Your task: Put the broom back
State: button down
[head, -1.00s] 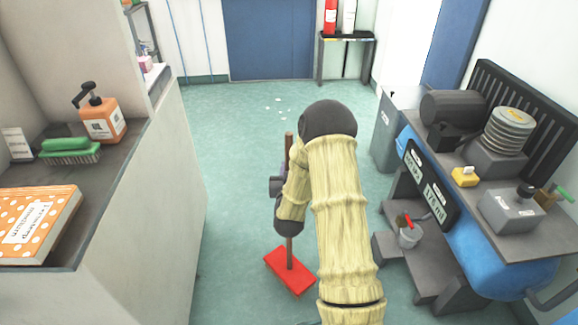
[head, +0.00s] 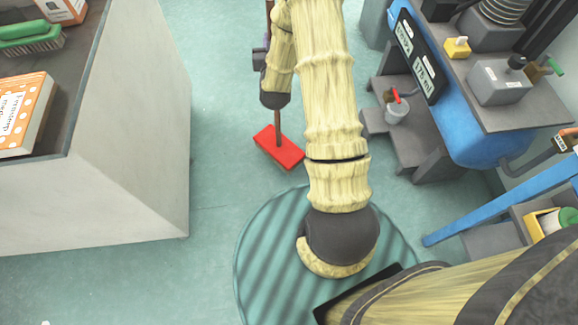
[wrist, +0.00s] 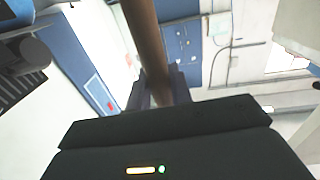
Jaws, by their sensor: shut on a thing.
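The broom has a red rectangular head (head: 278,147) and a thin brown handle (head: 277,127). It stands about upright over the green floor, ahead of me, with its head down. I cannot tell whether the head touches the floor. My gripper (head: 262,60) is shut on the handle, partly hidden by my arm in the head view. In the wrist view the brown handle (wrist: 146,40) passes between the dark fingers of my gripper (wrist: 158,90). The top of the handle is out of the head view.
A pale cabinet (head: 120,175) with a dark top stands on the left, bearing a brush (head: 30,38) and an orange dotted book (head: 22,112).

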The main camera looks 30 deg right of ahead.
jog(key=shift+r, duration=0.25)
